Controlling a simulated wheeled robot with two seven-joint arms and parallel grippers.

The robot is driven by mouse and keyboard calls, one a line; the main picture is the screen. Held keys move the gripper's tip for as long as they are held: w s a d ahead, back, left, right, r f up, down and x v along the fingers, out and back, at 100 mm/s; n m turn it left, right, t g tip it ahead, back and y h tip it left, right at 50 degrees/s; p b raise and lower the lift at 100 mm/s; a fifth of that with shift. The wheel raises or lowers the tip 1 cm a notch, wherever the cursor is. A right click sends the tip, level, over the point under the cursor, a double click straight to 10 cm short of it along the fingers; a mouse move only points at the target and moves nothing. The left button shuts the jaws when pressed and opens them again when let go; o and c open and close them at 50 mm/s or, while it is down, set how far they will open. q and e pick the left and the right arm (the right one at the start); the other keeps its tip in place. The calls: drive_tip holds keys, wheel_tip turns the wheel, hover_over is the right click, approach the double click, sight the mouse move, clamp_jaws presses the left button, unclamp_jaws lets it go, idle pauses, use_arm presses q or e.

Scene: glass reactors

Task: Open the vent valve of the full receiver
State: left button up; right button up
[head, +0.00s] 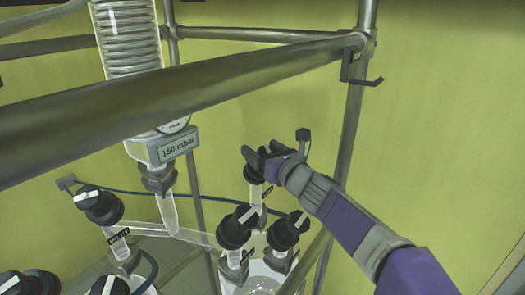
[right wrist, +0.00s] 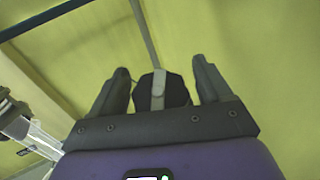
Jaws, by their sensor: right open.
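My right gripper (head: 256,154) reaches in from the right, at the top of a black valve knob (head: 254,174) on a glass stem with a small dark label too small to read. In the right wrist view, the open gripper (right wrist: 160,66) has one finger on each side of a black knob with a grey bar (right wrist: 158,90). Gaps show beside the knob, so I see no clear grip. A glass vessel (head: 262,284) shows partly at the bottom edge; whether it is the full receiver I cannot tell. My left gripper is not in view.
More black knobs with white bars stand close by: one (head: 237,228), another (head: 287,231) and one at left (head: 99,204). A thick metal rail (head: 190,95) crosses in front. An upright pole (head: 352,125) stands behind my arm.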

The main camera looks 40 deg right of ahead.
drive_tip(key=shift+w, duration=0.2)
drive_tip(key=shift+c, duration=0.4)
drive_tip(key=c, duration=0.9)
drive_tip(key=shift+a+r+n+y+p, duration=0.1)
drive_tip(key=shift+a+n+y+p, duration=0.1)
drive_tip(key=shift+n+y+p, duration=1.45)
drive_tip(key=shift+s+a+n+g+y+p, duration=0.15)
drive_tip(key=shift+n+g+y+p, duration=0.4)
drive_tip(key=shift+n+y, duration=1.2)
drive_tip(key=shift+a+n+g+y+p, duration=0.25)
drive_tip(key=shift+n+g+y+p, duration=0.3)
drive_tip(key=shift+n+y, duration=1.15)
drive_tip(key=shift+n, duration=0.3)
drive_tip(key=o, duration=1)
